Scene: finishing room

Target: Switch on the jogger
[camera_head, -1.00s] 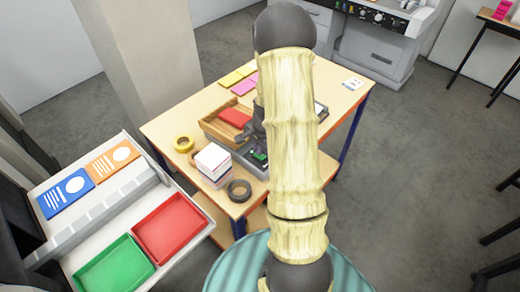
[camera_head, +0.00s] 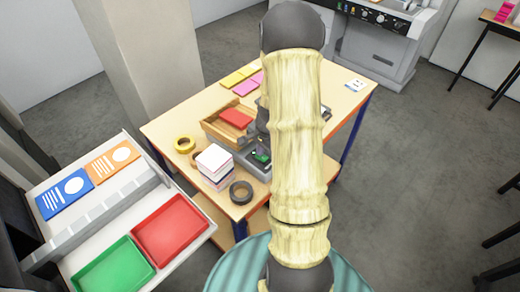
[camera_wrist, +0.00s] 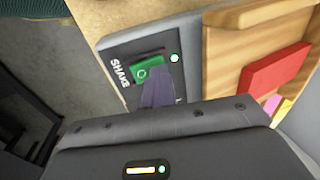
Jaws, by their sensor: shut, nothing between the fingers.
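The jogger has a grey base (camera_wrist: 118,44) and a wooden tray (camera_head: 222,126) holding a red pad (camera_head: 236,118). In the wrist view its front panel carries the word SHAKE, a green rocker switch (camera_wrist: 147,70) with a round mark, and a small pale green-white lamp (camera_wrist: 174,58). My gripper (camera_wrist: 160,76) is shut and empty, its fingertips at the lower right edge of the switch and covering part of the panel. Contact cannot be told. In the head view the green switch (camera_head: 262,157) shows just left of my arm, which hides much of the gripper.
Yellow and pink pads lie behind. A white rack with red (camera_head: 170,231) and green (camera_head: 115,268) trays stands at left.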

